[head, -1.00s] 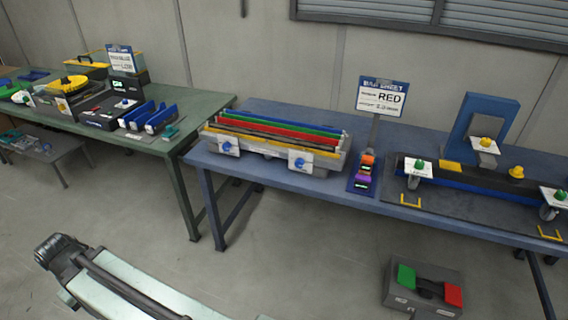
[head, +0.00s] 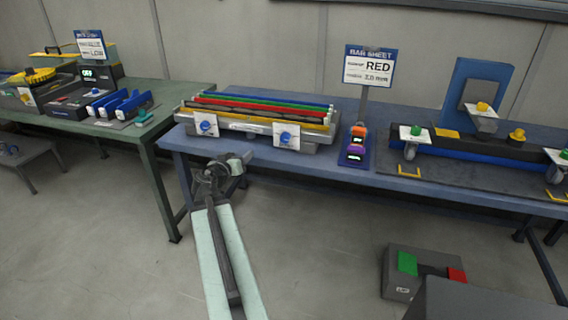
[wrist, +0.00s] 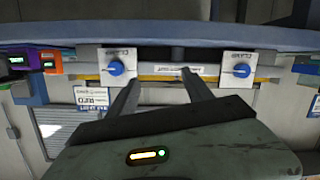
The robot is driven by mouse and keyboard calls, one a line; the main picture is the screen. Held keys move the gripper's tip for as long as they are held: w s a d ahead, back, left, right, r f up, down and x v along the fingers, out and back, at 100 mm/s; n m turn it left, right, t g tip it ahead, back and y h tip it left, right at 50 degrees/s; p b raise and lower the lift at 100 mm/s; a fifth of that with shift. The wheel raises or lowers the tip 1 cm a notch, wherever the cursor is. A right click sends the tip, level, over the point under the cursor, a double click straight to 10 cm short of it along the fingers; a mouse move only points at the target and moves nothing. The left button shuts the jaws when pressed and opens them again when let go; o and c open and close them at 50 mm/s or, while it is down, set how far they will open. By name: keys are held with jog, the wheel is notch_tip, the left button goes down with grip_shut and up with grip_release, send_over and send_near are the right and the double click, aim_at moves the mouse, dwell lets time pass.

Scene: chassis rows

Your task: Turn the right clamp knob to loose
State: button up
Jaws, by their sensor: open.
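The right clamp knob (head: 285,137) is a blue knob on a white plate on the front of the grey bar fixture (head: 317,142). In the wrist view, which looks upside down, this knob (wrist: 115,67) shows at the left, near the left fingertip. The left clamp knob (head: 206,126) is a similar blue knob; it shows at the right of the wrist view (wrist: 241,70). My gripper (head: 234,162) is in front of the bench edge, below and between the knobs. In the wrist view its fingers (wrist: 159,75) are apart and empty, and appear short of the fixture.
Colored bars (head: 262,110) lie across the fixture. A small orange and purple device (head: 357,142) and a sign reading RED (head: 369,67) stand to its right. The blue bench (head: 340,176) has an overhanging front edge. A grey pedal box (head: 396,276) sits on the floor at right.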

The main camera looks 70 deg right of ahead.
aim_at(284, 139)
jog(key=s+d+h+b, duration=0.3)
jog(key=s+d, duration=0.5)
jog(key=s, duration=0.3)
jog(key=shift+m, duration=0.3)
jog(key=d, duration=0.8)
jog(key=shift+w, duration=0.15)
jog(key=shift+c, duration=0.3)
jog(key=shift+f, duration=0.1)
grip_shut()
